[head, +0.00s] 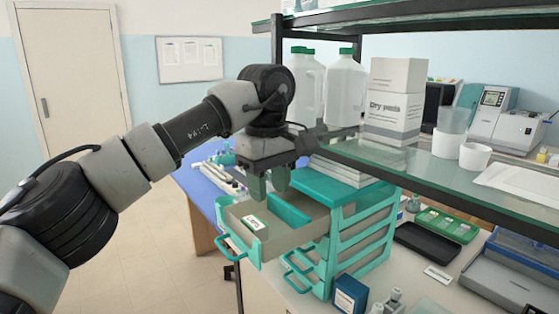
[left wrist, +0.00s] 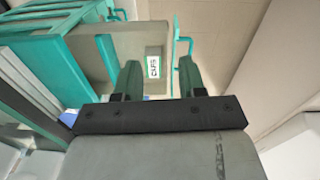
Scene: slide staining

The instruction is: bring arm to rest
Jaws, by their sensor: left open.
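My left arm comes in from the left in the head view, and its gripper (head: 268,184) hangs over the pulled-out top drawer (head: 287,238) of the teal drawer unit (head: 335,188). The two fingers are apart with nothing between them. In the left wrist view the gripper (left wrist: 159,82) also shows open, with the drawer's labelled card or box (left wrist: 153,66) seen beyond the fingertips. That labelled item also shows inside the drawer in the head view (head: 254,223). My right gripper is in neither view.
A glass shelf (head: 420,172) on a dark frame stands right beside the arm, holding white jugs (head: 344,90) and a box (head: 396,100). A black tray (head: 427,243), a green slide tray (head: 447,224) and a blue box (head: 350,294) sit on the bench. Open floor lies at left.

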